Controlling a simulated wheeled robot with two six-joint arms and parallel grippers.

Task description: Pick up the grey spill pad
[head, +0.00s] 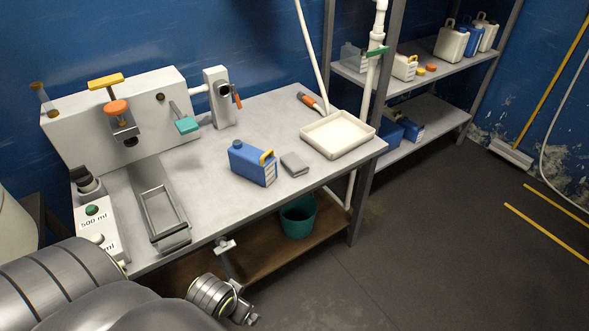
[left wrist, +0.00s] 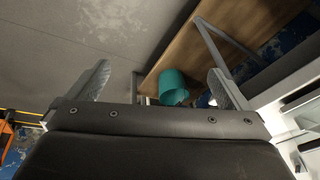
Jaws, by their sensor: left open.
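The grey spill pad (head: 294,164) is a small flat block lying on the workbench (head: 215,160), just right of the blue jug in the head view. It does not show in the left wrist view. My left gripper (left wrist: 160,85) is open, with nothing between its fingers. It faces the floor and the lower shelf under the bench, apart from the pad. My left arm shows at the lower left of the head view. My right gripper is in neither view.
A blue jug (head: 250,163) stands close beside the pad. A cream tray (head: 338,136) is behind it to the right, near an orange-handled tool (head: 310,102). The white apparatus (head: 160,115) fills the bench's left. A teal bucket (head: 298,217) stands underneath.

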